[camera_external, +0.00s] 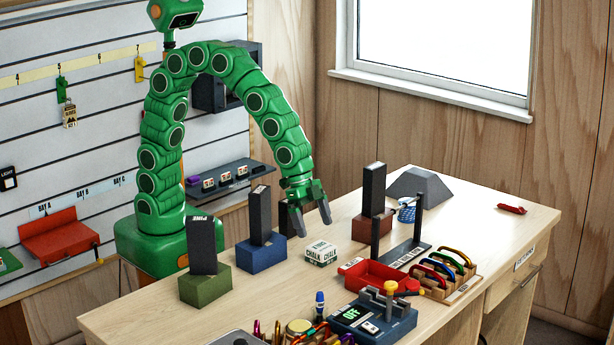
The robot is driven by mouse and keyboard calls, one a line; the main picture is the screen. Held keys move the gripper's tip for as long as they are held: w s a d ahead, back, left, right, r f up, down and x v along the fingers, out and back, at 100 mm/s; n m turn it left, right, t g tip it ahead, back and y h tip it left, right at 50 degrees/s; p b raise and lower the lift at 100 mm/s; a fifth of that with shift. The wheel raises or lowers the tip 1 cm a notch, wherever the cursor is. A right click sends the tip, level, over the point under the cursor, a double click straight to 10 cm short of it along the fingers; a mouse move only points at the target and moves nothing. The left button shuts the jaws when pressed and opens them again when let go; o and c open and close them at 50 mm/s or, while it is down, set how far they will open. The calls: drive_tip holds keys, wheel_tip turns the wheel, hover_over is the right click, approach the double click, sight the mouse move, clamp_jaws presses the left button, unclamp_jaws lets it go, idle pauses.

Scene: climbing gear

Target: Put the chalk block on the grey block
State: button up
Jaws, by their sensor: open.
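The chalk block (321,252) is a small white box with dark "CHALK" lettering, lying on the wooden table. A grey block (420,188) with sloping sides and a flat top stands at the back right of the table. My gripper (313,223) is open, with its fingers pointing down and nothing between them. In the picture it is just above the chalk block and to its left, apart from it. The exact gap in depth is hard to tell.
Dark upright slabs stand in a green base (205,286), a blue base (262,252) and a red base (372,226). A red tray (382,276), a carabiner rack (445,276) and a scale (373,322) crowd the front right. The table's far right is mostly clear.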

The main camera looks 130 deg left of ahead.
sight(321, 246)
drive_tip(key=shift+x, duration=3.95)
drive_tip(key=shift+w+d, duration=0.1)
drive_tip(key=shift+w, duration=0.05)
drive_tip(key=c, duration=1.1)
drive_tip(key=shift+r, duration=0.15)
drive_tip(key=shift+c, duration=0.2)
